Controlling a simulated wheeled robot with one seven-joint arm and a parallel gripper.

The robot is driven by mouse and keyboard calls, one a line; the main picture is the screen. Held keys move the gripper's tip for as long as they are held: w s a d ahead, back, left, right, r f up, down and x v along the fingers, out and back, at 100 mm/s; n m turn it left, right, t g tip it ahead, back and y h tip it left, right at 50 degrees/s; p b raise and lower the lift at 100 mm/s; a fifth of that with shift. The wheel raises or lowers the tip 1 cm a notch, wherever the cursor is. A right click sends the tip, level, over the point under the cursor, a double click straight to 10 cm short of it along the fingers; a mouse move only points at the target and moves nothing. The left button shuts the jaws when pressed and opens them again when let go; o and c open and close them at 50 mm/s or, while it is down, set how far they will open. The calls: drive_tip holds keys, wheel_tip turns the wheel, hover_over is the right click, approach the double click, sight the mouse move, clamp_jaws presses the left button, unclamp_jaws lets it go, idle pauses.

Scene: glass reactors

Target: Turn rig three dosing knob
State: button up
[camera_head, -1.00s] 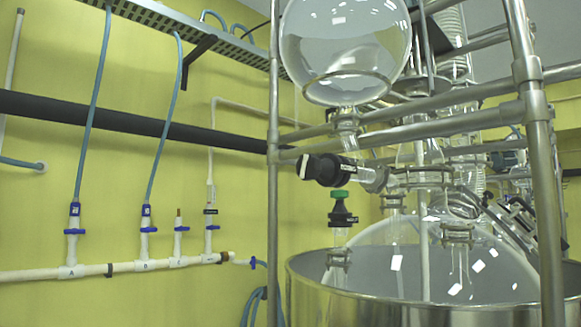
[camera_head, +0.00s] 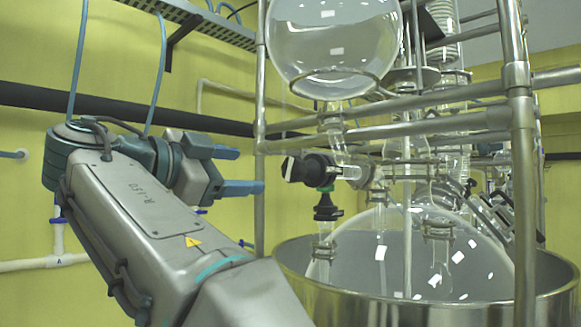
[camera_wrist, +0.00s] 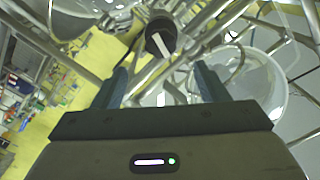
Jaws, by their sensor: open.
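The dosing knob (camera_head: 294,169) is black with a white bar on its face. It sits at the left end of a horizontal glass valve below the round glass vessel (camera_head: 335,45). My gripper (camera_head: 250,170) is open and empty, to the left of the knob and apart from it, with its fingers pointing at it. In the wrist view the knob (camera_wrist: 161,37) shows beyond the fingertips (camera_wrist: 161,68), roughly centred between them, its white bar slanted. I cannot read a rig number on it.
A steel frame post (camera_head: 260,120) stands close to my fingertips. A second valve (camera_head: 326,208) hangs just below the knob, above the wide steel vessel (camera_head: 430,300). A dark pipe (camera_head: 25,95) and white piping (camera_head: 40,263) run along the yellow wall.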

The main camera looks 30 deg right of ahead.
sight(291, 169)
drive_tip(key=shift+m, duration=0.4)
drive_tip(key=p+x, duration=0.1)
drive_tip(key=x, duration=0.3)
drive_tip(key=p+x, duration=0.1)
drive_tip(key=x, duration=0.4)
drive_tip(key=p+x, duration=0.1)
drive_tip(key=x, duration=0.3)
drive_tip(key=shift+s+d+r, duration=0.15)
drive_tip(key=shift+d+r, duration=0.25)
drive_tip(key=shift+d, duration=0.05)
drive_tip(key=c, duration=1)
drive_tip(key=shift+n, duration=0.3)
